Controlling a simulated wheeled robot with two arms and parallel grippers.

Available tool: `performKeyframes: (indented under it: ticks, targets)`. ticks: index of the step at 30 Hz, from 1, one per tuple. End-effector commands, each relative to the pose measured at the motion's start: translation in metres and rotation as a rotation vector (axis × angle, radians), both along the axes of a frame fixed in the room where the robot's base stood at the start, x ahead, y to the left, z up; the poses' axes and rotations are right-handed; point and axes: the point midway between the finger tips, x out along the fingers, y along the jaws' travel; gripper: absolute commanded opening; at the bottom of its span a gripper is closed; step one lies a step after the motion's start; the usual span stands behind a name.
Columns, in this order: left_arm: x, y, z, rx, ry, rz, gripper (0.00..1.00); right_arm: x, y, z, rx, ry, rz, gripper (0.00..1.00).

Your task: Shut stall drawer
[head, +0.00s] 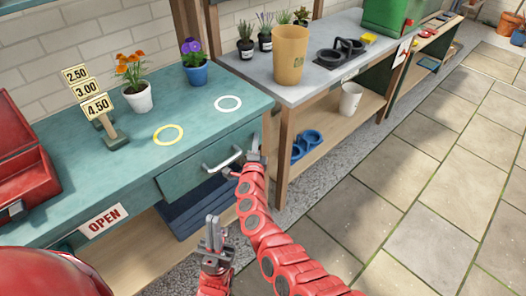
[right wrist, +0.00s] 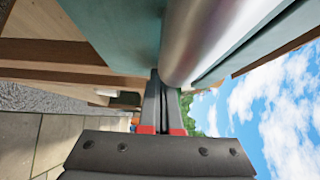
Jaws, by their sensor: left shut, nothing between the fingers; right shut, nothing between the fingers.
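The teal stall drawer (head: 190,174) sits under the teal counter top, with a silver bar handle (head: 222,160) on its front. Its front looks close to the counter edge; I cannot tell whether a small gap is left. My right gripper (head: 254,150) is shut and empty at the right end of the drawer front, just right of the handle. In the right wrist view, its fingers (right wrist: 161,95) are close to the large silver handle (right wrist: 210,40) and teal panel; contact is unclear. My left gripper (head: 213,230) is shut and empty, pointing up, in front of the stall below the drawer.
A dark blue crate (head: 185,213) lies on the shelf below. Paving on the right is clear.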

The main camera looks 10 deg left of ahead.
Motion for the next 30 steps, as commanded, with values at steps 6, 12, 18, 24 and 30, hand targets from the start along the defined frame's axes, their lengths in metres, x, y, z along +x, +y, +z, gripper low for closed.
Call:
performKeyframes:
  ticks: [6, 12, 18, 24, 30]
  targets:
    - [0.0, 0.0, -0.008, 0.0, 0.0, 0.0, 0.0, 0.005, 0.007, -0.001, 0.002, 0.001, 0.001, 0.0]
    - [0.0, 0.0, -0.009, 0.0, 0.0, 0.0, 0.0, 0.006, 0.009, 0.001, 0.002, -0.001, 0.002, 0.0]
    - [0.0, 0.0, -0.008, 0.0, 0.0, 0.0, 0.0, 0.006, 0.009, 0.003, 0.003, -0.002, 0.003, 0.0]
    - [0.0, 0.0, -0.006, 0.0, 0.0, 0.0, 0.0, 0.006, 0.008, 0.005, 0.005, -0.004, 0.003, 0.0]
    - [0.0, 0.0, 0.002, 0.0, 0.0, 0.0, 0.0, 0.001, -0.006, 0.003, 0.005, 0.0, -0.002, 0.0]
